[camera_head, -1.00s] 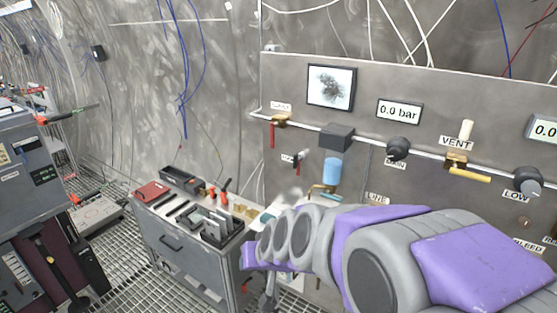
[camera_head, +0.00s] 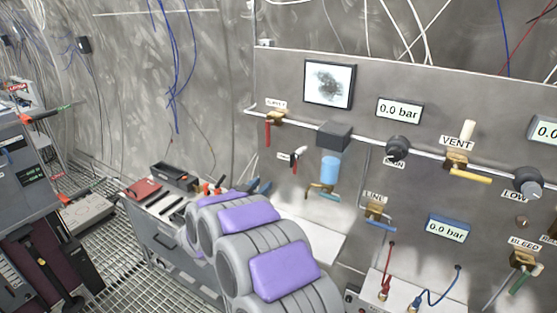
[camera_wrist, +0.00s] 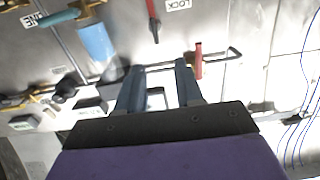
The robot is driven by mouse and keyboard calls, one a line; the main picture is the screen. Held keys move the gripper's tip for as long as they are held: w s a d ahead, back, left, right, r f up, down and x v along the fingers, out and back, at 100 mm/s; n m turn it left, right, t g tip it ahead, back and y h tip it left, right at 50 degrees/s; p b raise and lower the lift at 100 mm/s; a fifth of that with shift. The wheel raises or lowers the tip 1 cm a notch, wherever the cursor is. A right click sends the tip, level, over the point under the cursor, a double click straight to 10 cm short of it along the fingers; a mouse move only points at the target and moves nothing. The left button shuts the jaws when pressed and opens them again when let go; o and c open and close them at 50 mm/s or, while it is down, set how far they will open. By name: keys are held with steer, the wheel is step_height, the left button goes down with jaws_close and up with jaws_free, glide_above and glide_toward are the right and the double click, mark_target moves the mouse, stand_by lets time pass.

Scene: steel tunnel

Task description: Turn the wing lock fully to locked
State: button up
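The wing lock (camera_head: 298,155) is a small handle on the grey panel beside a small label, left of the blue cylinder, in the head view. In the wrist view, which is upside down, a red lever with a dark tip (camera_wrist: 153,22) shows at the top edge beside the LOCK label (camera_wrist: 180,4). My gripper (camera_wrist: 158,72) is open and empty, with its two blue-grey fingers apart below that lever in the picture. It is not touching the lever. In the head view, my arm mostly hides the gripper.
The red-handled supply valve (camera_head: 268,132) and pipe are above the lock. The blue cylinder (camera_head: 330,170) is to its right, with a LINE valve (camera_head: 376,214) farther right. A tool cart (camera_head: 165,245) stands left of my arm. Valves and gauges fill the panel's right side.

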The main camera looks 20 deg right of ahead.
mark_target(292, 160)
steer(key=s+b+x, duration=0.1)
steer(key=x, duration=1.6)
steer(key=shift+w+d+r+h+b, duration=0.2)
steer(key=shift+w+d+h+b, duration=0.1)
steer(key=shift+d, duration=0.35)
steer(key=shift+c, duration=0.3)
jaws_close()
